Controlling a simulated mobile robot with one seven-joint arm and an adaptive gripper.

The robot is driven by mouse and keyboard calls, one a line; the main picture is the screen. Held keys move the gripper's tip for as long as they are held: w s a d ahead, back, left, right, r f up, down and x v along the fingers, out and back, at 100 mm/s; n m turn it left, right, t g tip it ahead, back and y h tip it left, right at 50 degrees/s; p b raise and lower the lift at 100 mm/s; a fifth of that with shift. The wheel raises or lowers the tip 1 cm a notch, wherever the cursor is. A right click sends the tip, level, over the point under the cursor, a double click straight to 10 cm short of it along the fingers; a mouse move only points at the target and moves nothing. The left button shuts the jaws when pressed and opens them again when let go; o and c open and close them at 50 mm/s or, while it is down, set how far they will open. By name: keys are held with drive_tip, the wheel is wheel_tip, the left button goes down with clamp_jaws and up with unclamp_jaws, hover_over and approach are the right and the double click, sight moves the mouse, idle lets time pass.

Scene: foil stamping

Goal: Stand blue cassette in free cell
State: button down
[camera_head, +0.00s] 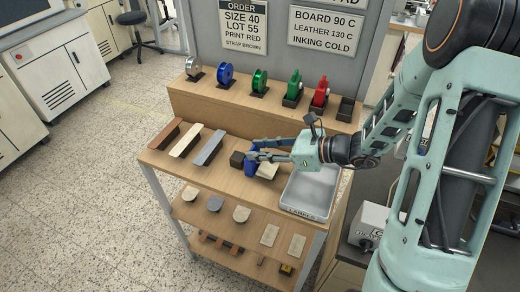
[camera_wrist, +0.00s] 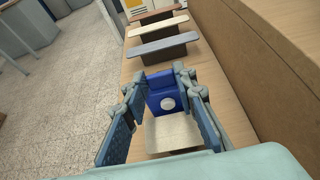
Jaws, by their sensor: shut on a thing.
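My gripper (camera_head: 254,157) is low over the wooden table, left of the grey tray, and is shut on the blue cassette (camera_head: 250,169). In the wrist view the blue cassette (camera_wrist: 164,92), with a round pale spot on its face, sits between the fingertips (camera_wrist: 163,80). The fingers partly hide it in the head view. At the right end of the raised back shelf, a dark cell (camera_head: 346,109) looks empty. To its left, a red cassette (camera_head: 320,95) and a green cassette (camera_head: 293,89) stand upright in dark cells.
Green, blue and silver rolls stand further left on the raised shelf (camera_head: 215,102). A dark block (camera_head: 237,159) and a pale pad (camera_head: 267,171) are close to my gripper. Three long-topped stands (camera_head: 187,140) are to the left. A grey tray (camera_head: 308,193) is at right.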

drive_tip(key=c, duration=1.6)
unclamp_jaws()
drive_tip(key=shift+r, duration=0.1)
